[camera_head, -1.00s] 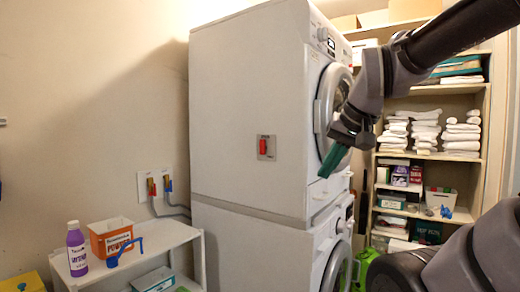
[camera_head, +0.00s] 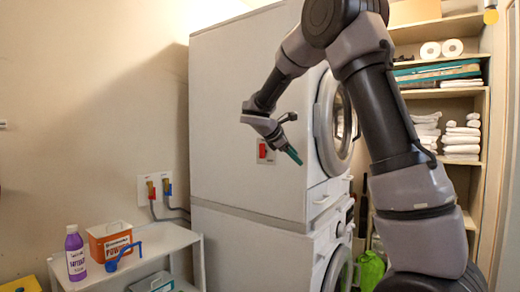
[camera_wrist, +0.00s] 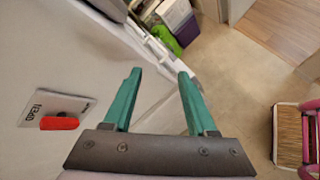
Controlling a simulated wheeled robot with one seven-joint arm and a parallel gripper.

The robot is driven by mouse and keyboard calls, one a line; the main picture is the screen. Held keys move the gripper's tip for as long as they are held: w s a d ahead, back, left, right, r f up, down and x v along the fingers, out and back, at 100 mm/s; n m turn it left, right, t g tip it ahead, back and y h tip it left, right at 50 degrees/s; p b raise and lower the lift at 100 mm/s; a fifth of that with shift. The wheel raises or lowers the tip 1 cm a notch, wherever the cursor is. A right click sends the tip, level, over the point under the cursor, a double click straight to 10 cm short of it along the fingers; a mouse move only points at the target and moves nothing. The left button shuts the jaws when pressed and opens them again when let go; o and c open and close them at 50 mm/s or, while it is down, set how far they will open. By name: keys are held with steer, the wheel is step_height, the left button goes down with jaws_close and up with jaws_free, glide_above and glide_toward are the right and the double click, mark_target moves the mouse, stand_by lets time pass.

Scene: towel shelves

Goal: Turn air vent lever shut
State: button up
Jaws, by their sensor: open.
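The vent lever is a small red handle (camera_head: 262,150) on a grey plate (camera_head: 271,160) on the flat side panel of the upper white machine. In the wrist view the red lever (camera_wrist: 59,123) shows at the lower left, beside a label (camera_wrist: 37,107) that seems to read "OPEN". My gripper (camera_head: 296,157) has green fingers and is just right of the lever in the head view. In the wrist view my gripper (camera_wrist: 160,75) is open and empty, with the lever outside the fingers to their left. Contact with the panel cannot be told.
The stacked machines (camera_head: 245,110) fill the middle, with a round door (camera_head: 333,122) at right. A low white shelf (camera_head: 135,262) at left holds a purple bottle (camera_head: 75,254) and an orange box (camera_head: 108,242). Towel shelves (camera_head: 450,95) stand behind my arm. A pink-framed object (camera_wrist: 298,135) is at right.

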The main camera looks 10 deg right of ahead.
steer(key=w+a+n+t+h, duration=0.3)
steer(key=w+a+n, duration=0.2)
steer(key=w+a, duration=0.25)
steer(key=n+t, duration=0.4)
steer(key=n, duration=0.2)
glide_toward(261, 147)
steer(key=shift+h, duration=0.4)
steer(key=x, duration=0.9)
steer(key=shift+w+f, duration=0.3)
jaws_close()
